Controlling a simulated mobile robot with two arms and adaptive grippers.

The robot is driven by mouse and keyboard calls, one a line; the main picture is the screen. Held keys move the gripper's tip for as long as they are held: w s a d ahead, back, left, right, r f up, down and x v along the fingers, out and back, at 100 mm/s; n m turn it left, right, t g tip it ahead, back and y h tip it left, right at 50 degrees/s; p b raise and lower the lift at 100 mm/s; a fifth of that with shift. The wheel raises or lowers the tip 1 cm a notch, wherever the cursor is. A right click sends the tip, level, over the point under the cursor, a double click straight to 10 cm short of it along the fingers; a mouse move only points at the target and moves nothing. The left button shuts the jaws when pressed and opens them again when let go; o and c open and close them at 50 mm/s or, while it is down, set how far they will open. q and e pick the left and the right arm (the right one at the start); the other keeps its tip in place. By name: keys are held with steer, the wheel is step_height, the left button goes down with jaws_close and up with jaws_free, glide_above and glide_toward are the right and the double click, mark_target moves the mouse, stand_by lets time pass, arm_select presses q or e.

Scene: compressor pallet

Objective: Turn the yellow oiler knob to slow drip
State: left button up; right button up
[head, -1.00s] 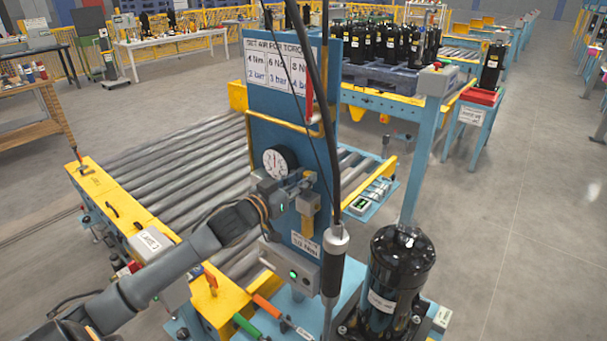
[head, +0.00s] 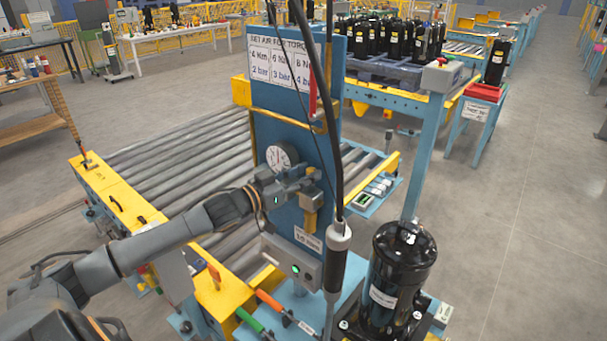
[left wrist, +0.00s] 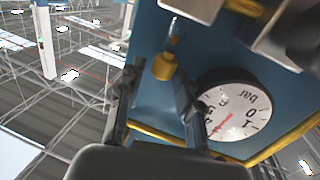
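The yellow oiler knob (left wrist: 164,66) shows in the left wrist view, in front of the blue panel (left wrist: 150,105) and below a clear glass part. My left gripper (left wrist: 157,88) is open, with one dark finger on either side of the knob in the picture. I cannot tell whether either finger touches it. In the head view my left gripper (head: 310,180) is at the blue panel, just right of the round gauge (head: 281,158), and covers the knob area. A yellow part (head: 311,212) shows below it. My right gripper is not in view.
A black-handled tool (head: 335,262) hangs on a cable just right of the gripper. A black compressor (head: 398,275) stands at the lower right. A grey box with a green light (head: 290,262) is below. A roller conveyor (head: 190,155) lies behind my arm.

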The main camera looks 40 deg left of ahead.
arm_select(q)
steer(key=shift+a, duration=0.1)
stand_by(0.6)
steer(key=v, duration=0.8)
stand_by(0.3)
steer(key=shift+r, duration=0.1)
